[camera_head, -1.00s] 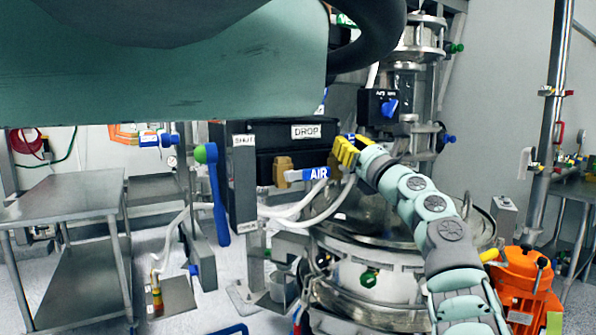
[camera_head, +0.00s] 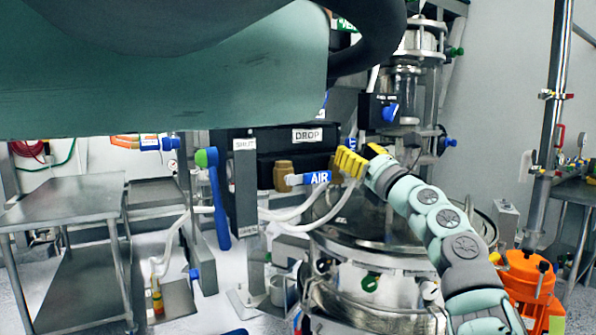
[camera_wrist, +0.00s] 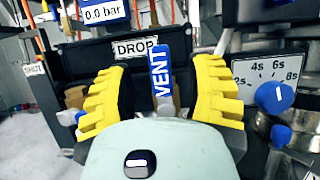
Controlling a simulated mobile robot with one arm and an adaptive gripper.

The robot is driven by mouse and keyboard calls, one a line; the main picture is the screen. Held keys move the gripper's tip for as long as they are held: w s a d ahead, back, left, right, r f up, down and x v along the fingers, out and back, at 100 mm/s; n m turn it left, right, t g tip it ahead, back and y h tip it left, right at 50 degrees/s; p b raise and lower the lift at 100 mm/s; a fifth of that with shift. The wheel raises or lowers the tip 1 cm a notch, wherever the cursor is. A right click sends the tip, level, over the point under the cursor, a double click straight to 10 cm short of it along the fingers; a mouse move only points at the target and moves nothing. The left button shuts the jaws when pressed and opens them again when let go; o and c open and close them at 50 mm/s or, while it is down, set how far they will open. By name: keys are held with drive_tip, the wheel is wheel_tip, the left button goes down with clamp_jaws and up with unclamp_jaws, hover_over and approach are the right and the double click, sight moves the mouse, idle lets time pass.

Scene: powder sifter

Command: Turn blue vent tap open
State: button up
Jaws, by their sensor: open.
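The blue vent tap handle (camera_wrist: 161,82), lettered VENT, stands nearly upright in the wrist view, in front of the black DROP box. My gripper (camera_wrist: 162,70) is open, with one yellow finger on each side of the handle. Gaps show between the fingers and the handle, and I cannot see contact. In the head view my gripper (camera_head: 363,155) is just right of the black box, and the vent tap is mostly hidden by the fingers there.
The blue AIR tap (camera_head: 318,178) is left of my gripper in the head view. White hoses (camera_head: 300,205) curve below it. A dial panel (camera_wrist: 268,75) with a blue knob (camera_wrist: 275,96) is close on the right in the wrist view. The sifter vessel (camera_head: 370,240) stands below my arm.

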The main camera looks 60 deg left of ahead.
drive_tip(key=v, duration=0.9)
drive_tip(key=shift+d, duration=0.35)
drive_tip(key=shift+f, duration=0.1)
